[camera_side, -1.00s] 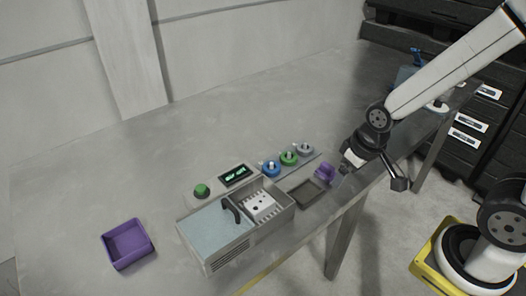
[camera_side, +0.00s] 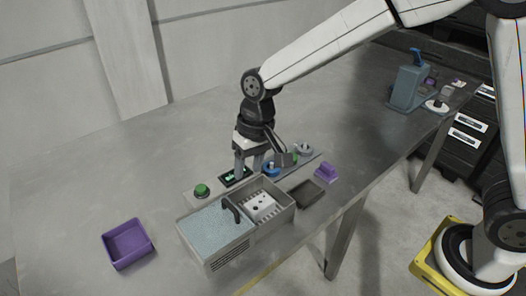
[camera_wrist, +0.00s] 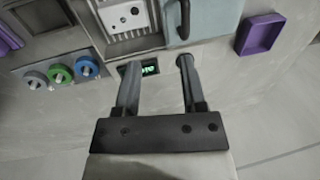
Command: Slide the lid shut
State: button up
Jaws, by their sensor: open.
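The washer (camera_side: 240,249) is a grey open-topped box near the table's front edge. Its pale blue lid (camera_side: 212,228) covers the left part, and the right part is open, showing a white rack with dark dots (camera_side: 262,205) inside. A dark upright handle (camera_side: 232,209) stands at the lid's right edge; the handle also shows in the wrist view (camera_wrist: 185,18), beside the lid (camera_wrist: 208,18). My gripper (camera_side: 250,178) points down behind the washer, over the small display. In the wrist view my gripper (camera_wrist: 158,65) is open and empty, its fingers apart from the handle.
A green button (camera_side: 201,190) sits behind the washer's left part, with blue, green and grey knobs (camera_side: 304,149) to the right. A dark tray (camera_side: 306,193) and a purple block (camera_side: 326,172) lie right. A purple bin (camera_side: 128,243) stands left. A blue dispenser (camera_side: 408,88) stands far right.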

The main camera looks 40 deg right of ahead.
aim_at(230, 204)
jog(key=a, duration=0.3)
jog(key=shift+w+a+r, duration=0.1)
jog(key=shift+w+r, duration=0.15)
jog(key=shift+f, duration=0.1)
jog(key=shift+a+f, duration=0.25)
jog(key=shift+f, duration=1)
jog(key=shift+a+f, duration=0.25)
jog(key=shift+f, duration=1)
jog(key=shift+a+f, duration=0.25)
jog(key=shift+f, duration=1)
grip_shut()
